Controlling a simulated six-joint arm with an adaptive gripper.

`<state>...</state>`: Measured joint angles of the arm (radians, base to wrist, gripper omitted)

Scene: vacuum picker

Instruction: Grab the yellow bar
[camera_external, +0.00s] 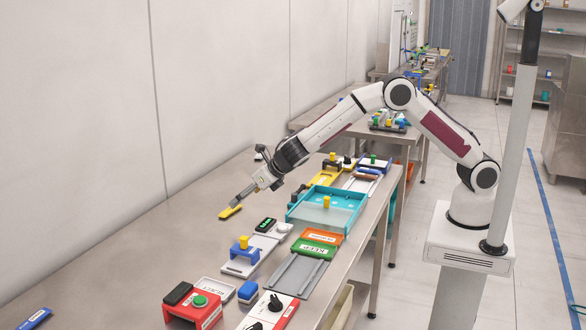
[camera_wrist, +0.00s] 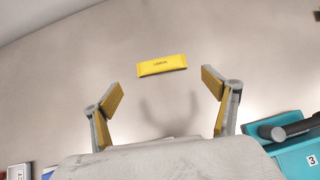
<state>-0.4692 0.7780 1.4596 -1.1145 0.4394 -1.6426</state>
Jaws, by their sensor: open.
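A teal tray (camera_external: 325,210) stands right of my gripper and also shows in the wrist view (camera_wrist: 297,158). Several modules, including a red button box (camera_external: 193,309), line the table's front side. The wall is close behind. The table around the bar is bare.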

